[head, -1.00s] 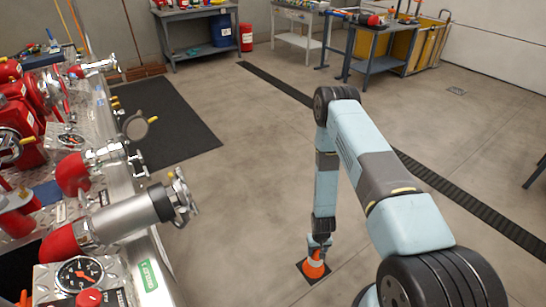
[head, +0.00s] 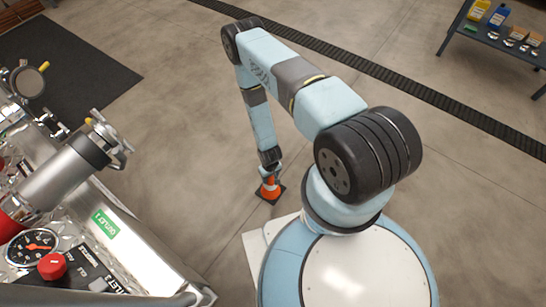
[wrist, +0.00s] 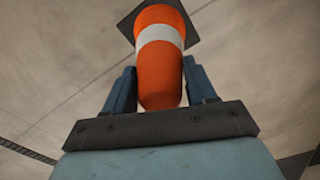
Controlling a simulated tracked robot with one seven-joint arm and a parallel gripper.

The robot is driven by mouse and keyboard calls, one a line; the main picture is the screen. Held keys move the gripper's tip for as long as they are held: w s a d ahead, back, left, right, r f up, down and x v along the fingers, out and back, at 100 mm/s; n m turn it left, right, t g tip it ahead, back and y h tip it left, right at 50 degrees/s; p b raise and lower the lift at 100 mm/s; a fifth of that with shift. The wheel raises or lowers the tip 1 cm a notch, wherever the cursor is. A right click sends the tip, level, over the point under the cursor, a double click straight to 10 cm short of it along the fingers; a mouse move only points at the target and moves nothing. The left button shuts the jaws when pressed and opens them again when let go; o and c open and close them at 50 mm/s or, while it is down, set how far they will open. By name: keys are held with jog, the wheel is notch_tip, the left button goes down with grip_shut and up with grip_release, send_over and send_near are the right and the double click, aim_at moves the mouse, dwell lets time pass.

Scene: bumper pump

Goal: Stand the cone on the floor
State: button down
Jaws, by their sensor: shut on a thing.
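The orange cone (head: 270,192) has a dark square base and a white band. In the head view it is upright below my gripper (head: 268,174), with its base at or just above the floor; I cannot tell if it touches. In the wrist view the cone (wrist: 160,65) lies between the two blue fingers of my gripper (wrist: 160,84), its top end toward the palm and its base away. My gripper is shut on the upper part of the cone. The floor under the base is hidden.
A silver pump panel with a gauge (head: 31,247) and a large metal outlet (head: 65,170) stands at the left. A dark mat (head: 75,70) lies behind it. A drain strip (head: 330,55) crosses the floor. A shelf table (head: 497,38) stands far right. Floor around the cone is clear.

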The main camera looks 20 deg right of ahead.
jog(key=w+d+f, duration=0.6)
jog(key=w+f, duration=0.3)
jog(key=f, duration=0.2)
jog(key=shift+w+d+f, duration=0.2)
jog(key=shift+d+f, duration=0.05)
jog(key=shift+f, duration=0.15)
jog(key=shift+c, duration=1.7)
grip_release()
jog(key=shift+r, duration=0.1)
